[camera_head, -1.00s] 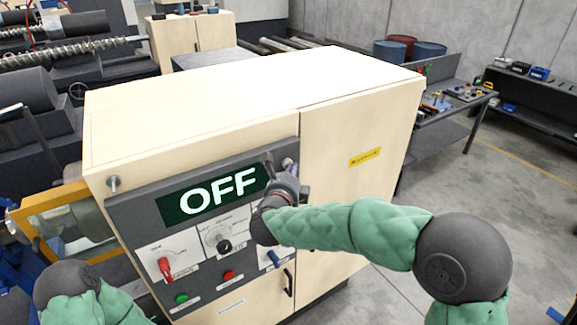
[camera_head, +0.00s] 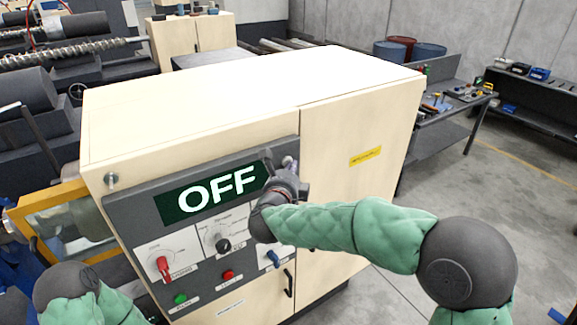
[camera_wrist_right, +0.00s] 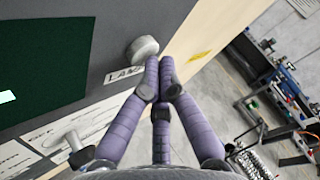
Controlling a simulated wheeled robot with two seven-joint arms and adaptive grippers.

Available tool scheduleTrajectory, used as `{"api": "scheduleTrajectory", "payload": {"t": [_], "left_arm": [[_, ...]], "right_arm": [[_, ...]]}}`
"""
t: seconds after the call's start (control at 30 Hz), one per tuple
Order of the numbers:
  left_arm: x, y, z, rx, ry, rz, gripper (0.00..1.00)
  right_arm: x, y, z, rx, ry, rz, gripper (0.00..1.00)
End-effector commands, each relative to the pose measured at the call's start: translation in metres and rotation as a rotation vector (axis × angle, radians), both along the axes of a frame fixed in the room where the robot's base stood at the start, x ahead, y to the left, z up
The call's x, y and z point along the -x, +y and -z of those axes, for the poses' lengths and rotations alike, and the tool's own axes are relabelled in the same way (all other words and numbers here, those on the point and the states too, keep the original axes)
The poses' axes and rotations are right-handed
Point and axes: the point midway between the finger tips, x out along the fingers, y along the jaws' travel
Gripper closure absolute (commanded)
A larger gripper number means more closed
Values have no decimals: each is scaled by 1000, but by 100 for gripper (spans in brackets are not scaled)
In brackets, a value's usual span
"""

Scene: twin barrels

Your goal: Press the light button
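The light button is a round pale grey knob (camera_wrist_right: 142,49) beside a label that seems to read LAMP, on the dark grey control panel (camera_head: 147,210). In the head view my right gripper (camera_head: 289,168) covers that part of the panel, at the right end of the display. In the wrist view its purple fingers (camera_wrist_right: 159,68) are drawn together and empty, with the tips just right of and below the button. I cannot tell whether they touch it. The green display (camera_head: 212,193) reads OFF. My left arm shows at the lower left, but its gripper is out of view.
The panel also carries a red switch (camera_head: 164,268), a black dial (camera_head: 222,245), a blue-handled switch (camera_head: 272,258), a green button (camera_head: 180,299) and a red button (camera_head: 228,275). The cream cabinet (camera_head: 345,215) extends right. A workbench (camera_head: 440,135) stands beyond it.

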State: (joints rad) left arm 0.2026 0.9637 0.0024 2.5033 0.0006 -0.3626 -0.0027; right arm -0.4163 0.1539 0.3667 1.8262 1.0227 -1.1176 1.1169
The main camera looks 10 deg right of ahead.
Motion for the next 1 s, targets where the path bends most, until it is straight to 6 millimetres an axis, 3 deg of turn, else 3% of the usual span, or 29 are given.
{"api": "scheduleTrajectory", "payload": {"t": [0.37,1.0], "left_arm": [[0,0,4,0,0,0,100],[0,0,27,0,0,0,100]], "right_arm": [[4,-2,0,-1,0,0,100],[54,-19,1,0,-2,0,100]]}}
